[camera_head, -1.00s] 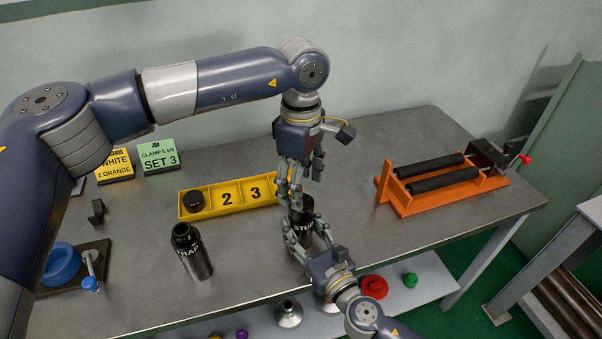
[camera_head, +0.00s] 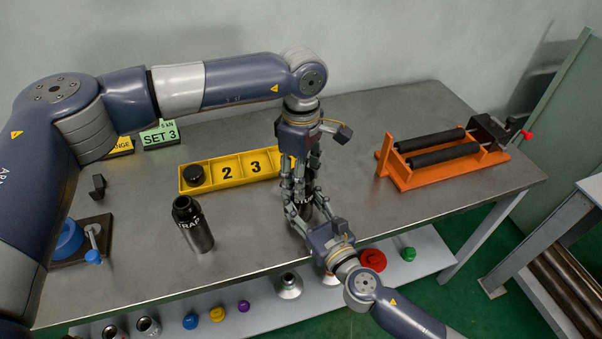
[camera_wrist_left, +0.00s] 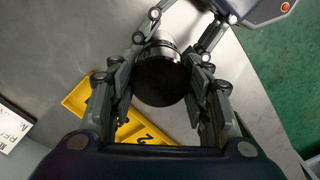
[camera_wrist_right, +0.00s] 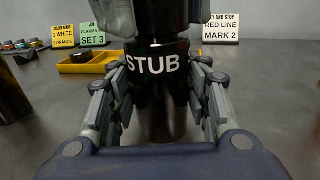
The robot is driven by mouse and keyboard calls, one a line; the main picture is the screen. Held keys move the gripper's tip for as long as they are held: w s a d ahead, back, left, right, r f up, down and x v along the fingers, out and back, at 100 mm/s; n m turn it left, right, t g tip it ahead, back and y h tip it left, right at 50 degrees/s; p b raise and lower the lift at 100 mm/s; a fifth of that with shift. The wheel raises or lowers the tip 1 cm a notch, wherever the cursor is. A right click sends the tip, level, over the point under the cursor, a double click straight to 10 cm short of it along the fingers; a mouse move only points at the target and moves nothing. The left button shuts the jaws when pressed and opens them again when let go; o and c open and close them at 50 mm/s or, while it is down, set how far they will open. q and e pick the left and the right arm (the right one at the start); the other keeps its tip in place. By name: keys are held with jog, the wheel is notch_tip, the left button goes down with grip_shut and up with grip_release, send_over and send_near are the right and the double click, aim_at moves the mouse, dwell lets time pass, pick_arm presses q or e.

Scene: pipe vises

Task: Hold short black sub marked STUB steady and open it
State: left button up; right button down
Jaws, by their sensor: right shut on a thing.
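The short black sub (camera_wrist_right: 160,110) stands upright with white STUB lettering facing my right wrist camera. My right gripper (camera_head: 308,214) is shut on its body from the near side, one finger on each side. My left gripper (camera_head: 299,190) points straight down over the sub, its fingers on both sides of the upper part. In the left wrist view the dark round top (camera_wrist_left: 162,82) sits between the left fingers, which look spread around it with little gap. The fingers hide most of the sub in the head view.
A yellow numbered tray (camera_head: 228,171) with a black cap (camera_head: 194,175) in its first compartment lies left of the grippers. A black bottle-like sub (camera_head: 192,226) marked TRAP or similar stands at left. An orange roller stand (camera_head: 440,160) is at right. Bare table lies between.

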pick_arm(q)
jog(key=n, duration=0.9)
jog(key=shift+r, duration=0.1)
dwell(0.4)
jog(key=shift+r, duration=1)
jog(key=shift+r, duration=2.05)
pick_arm(e)
jog(key=c, duration=0.8)
grip_release()
jog(key=shift+o, duration=0.2)
